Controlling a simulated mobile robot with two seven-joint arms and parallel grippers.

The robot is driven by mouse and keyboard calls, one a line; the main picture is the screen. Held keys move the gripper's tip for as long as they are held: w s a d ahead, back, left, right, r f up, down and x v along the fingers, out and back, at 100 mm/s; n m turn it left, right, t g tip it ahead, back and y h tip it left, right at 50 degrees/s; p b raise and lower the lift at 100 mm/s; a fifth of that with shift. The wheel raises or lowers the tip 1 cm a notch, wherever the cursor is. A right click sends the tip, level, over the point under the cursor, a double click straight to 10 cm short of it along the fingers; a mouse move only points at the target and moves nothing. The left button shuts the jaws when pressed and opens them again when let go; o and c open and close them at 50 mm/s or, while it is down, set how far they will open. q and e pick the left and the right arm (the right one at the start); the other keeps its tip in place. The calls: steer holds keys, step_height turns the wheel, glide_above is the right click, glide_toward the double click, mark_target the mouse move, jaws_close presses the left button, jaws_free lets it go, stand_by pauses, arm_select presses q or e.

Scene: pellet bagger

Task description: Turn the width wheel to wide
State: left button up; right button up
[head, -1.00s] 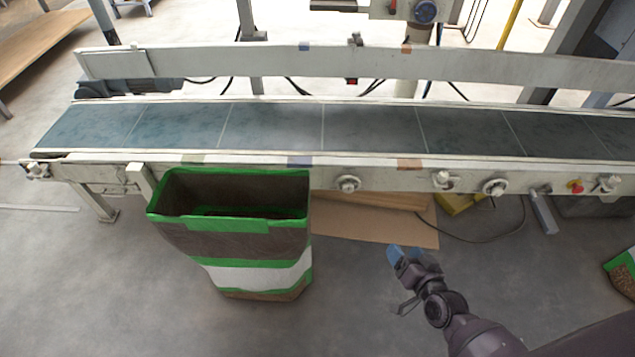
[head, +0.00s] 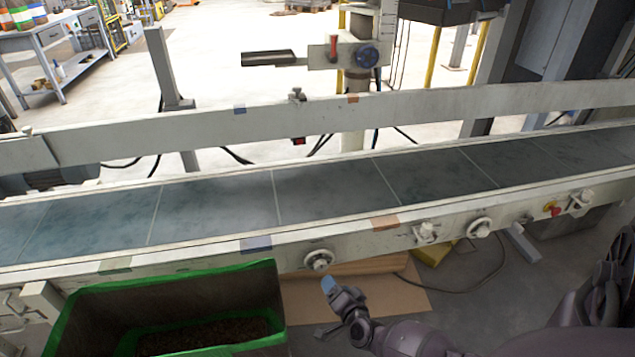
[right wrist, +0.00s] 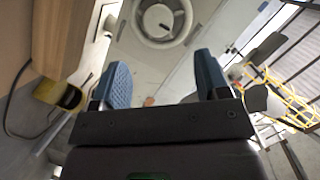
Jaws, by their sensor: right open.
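A pale round handwheel (head: 319,260) with a knob sits on the conveyor's front rail, just right of the open bag. A second handwheel (head: 479,228) sits further right on the same rail. Neither shows a readable label. My right gripper (head: 328,287) is just below and in front of the left wheel, apart from it. In the right wrist view, my right gripper (right wrist: 161,65) is open and empty, with blue-padded fingers spread. My left gripper is not in view.
The conveyor belt (head: 320,190) is empty. Blue tape (head: 256,244) and orange tape (head: 385,222) mark the front rail. A clamp knob (head: 425,232) and red button (head: 555,211) are further right.

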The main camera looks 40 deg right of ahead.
mark_target(323, 268)
steer(key=b+x, duration=0.1)
steer(key=x, duration=0.1)
steer(key=b+x, duration=0.1)
steer(key=x, duration=0.2)
steer(key=b+x, duration=0.1)
steer(key=x, duration=0.1)
steer(key=shift+w+d+f, duration=0.15)
steer(key=shift+w+f, duration=0.05)
steer(key=shift+f, duration=0.2)
steer(key=shift+w+d, duration=0.2)
steer(key=shift+w, duration=0.5)
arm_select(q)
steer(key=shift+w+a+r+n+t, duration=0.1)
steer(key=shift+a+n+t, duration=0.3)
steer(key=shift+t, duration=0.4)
arm_select(e)
steer(key=shift+r, duration=0.1)
steer(key=c, duration=0.9)
